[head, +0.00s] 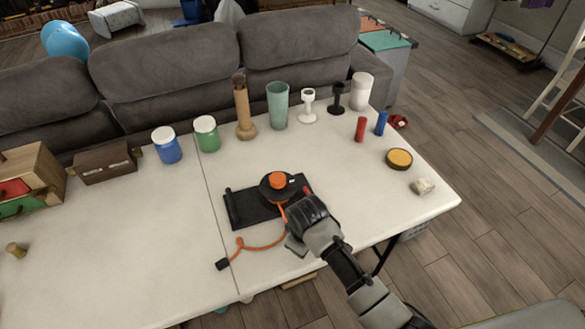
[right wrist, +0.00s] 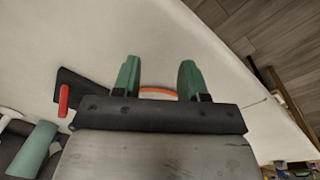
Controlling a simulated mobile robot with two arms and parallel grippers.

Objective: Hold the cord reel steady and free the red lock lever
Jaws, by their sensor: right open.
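The cord reel (head: 278,188) is a black disc with an orange knob on a black base (head: 246,210), lying flat on the white table. Its orange cord (head: 262,245) runs out onto the table and ends in a black plug (head: 222,264). The red lock lever (head: 307,190) shows at the right side of the reel; it also appears at the left of the right wrist view (right wrist: 64,101). My right gripper (right wrist: 159,74) is open, its green fingers apart, with a piece of orange cord visible between them. It is beside the reel's front right. My left gripper is not in view.
Blue and green jars (head: 206,134), a wooden mill (head: 242,110), a green cup (head: 277,105) and goblets stand along the back. Red (head: 361,129) and blue cylinders and a yellow-topped tin (head: 399,159) are at the right. The table's front left is mostly clear.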

